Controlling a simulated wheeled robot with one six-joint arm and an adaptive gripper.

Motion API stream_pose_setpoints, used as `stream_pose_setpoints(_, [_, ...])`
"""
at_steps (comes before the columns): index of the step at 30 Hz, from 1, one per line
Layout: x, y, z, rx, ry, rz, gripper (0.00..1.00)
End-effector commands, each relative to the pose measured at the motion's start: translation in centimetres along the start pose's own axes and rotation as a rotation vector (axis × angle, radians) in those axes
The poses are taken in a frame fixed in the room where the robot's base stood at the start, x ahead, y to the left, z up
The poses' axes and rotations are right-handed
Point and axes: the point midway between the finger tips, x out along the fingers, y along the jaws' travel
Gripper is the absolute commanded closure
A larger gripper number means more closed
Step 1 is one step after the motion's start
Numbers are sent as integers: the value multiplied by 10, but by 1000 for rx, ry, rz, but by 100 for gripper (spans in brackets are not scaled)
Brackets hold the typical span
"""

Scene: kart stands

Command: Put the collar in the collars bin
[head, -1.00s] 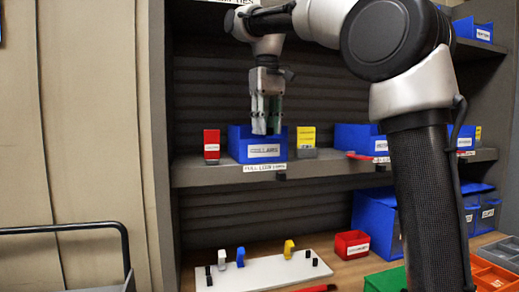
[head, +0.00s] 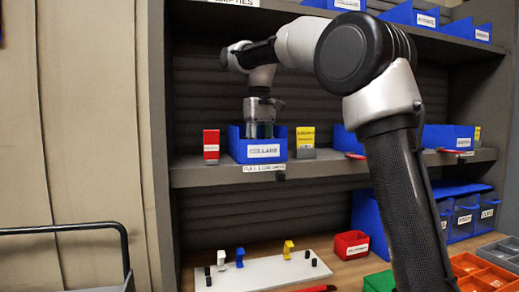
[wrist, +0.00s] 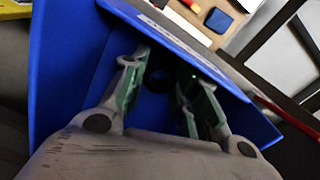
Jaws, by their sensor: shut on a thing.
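The collars bin is a blue open-topped bin (head: 238,150) with a white front label, standing on the middle shelf; its blue walls also surround my fingers in the wrist view (wrist: 62,70). My gripper (head: 260,131) points down into the bin, its fingertips behind the front wall. In the wrist view my gripper (wrist: 166,78) has its green-padded fingers around a small dark thing, which I take to be the collar (wrist: 157,76). The collar is mostly in shadow, and I cannot tell whether it touches the bin floor. In the head view the bin wall hides it.
A red card (head: 211,144) and a yellow card (head: 305,138) flank the bin closely. Another shelf with blue bins (head: 411,14) is above.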

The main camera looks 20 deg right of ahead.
Motion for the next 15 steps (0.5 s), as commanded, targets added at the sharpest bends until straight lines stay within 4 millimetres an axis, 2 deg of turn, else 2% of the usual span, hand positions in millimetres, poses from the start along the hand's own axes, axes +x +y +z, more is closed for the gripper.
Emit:
stream_pose_setpoints(11, [5, 0, 0, 0, 0, 0, 94])
stream_pose_setpoints(12, [5, 0, 0, 0, 1, 0, 67])
stream_pose_setpoints(13, [5, 0, 0, 0, 1, 0, 61])
stream_pose_setpoints(15, [5, 0, 0, 0, 1, 0, 61])
